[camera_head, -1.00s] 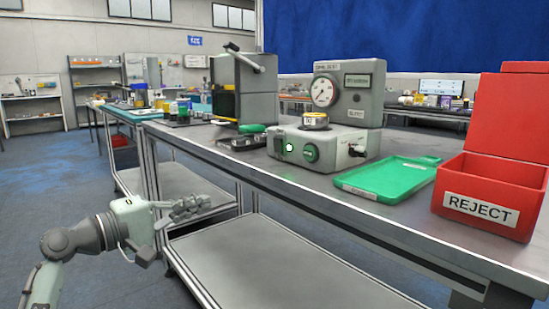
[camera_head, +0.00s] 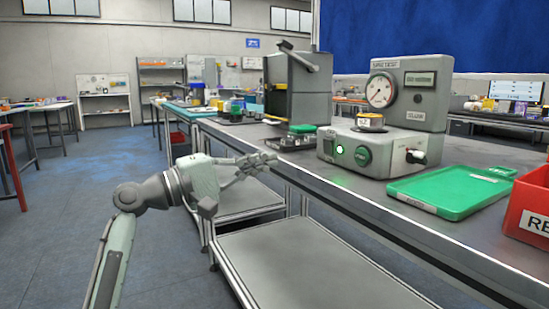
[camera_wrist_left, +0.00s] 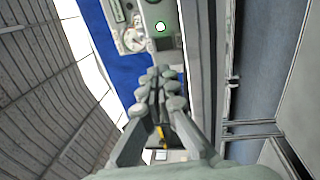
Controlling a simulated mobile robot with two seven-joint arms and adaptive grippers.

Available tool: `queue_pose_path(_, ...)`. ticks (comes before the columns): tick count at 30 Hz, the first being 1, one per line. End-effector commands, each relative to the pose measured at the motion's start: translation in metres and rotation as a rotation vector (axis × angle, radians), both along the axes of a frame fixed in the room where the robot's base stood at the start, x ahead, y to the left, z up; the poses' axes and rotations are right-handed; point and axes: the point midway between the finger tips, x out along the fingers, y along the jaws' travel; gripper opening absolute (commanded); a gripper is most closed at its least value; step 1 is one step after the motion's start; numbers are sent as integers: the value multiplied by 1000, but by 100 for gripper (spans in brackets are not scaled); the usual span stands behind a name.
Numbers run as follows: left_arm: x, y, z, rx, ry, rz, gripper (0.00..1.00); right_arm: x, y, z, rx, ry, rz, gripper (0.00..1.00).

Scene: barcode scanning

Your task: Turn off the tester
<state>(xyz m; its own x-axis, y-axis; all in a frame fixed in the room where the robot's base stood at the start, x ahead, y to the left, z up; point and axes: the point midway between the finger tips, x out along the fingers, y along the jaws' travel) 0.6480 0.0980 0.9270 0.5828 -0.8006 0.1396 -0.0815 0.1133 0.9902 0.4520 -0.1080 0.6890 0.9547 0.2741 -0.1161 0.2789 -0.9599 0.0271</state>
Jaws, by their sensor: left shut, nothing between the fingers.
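The tester (camera_head: 390,150) is a grey machine on the table, with a dial gauge and a dark display on its upright back. Its front has a lit green light (camera_head: 340,149), a green round button (camera_head: 362,156) and a dark knob at the right. A small yellow-banded part (camera_head: 371,122) sits on top of its base. My left gripper (camera_head: 272,160) is shut and empty, in front of the table edge and left of the tester, not touching it. In the left wrist view the shut fingers (camera_wrist_left: 163,80) point toward the tester's lit light (camera_wrist_left: 160,27). My right gripper is not in view.
A green tray (camera_head: 455,191) lies right of the tester, and a red reject bin (camera_head: 530,205) stands at the right edge. A dark box-like machine (camera_head: 297,85) and a small green-topped device (camera_head: 300,130) stand left of the tester. A lower shelf (camera_head: 310,265) is below the table.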

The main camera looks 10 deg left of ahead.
Motion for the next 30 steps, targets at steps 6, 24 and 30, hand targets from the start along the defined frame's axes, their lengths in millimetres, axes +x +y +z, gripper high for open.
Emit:
queue_pose_path(6, 27, -39, 8, -3, -1, -4, 0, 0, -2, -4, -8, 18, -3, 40)
queue_pose_path(24, 69, -96, 16, 1, 0, -1, 0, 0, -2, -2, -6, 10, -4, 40)
queue_pose_path(30, 69, -96, 16, 1, 0, -1, 0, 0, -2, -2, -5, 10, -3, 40)
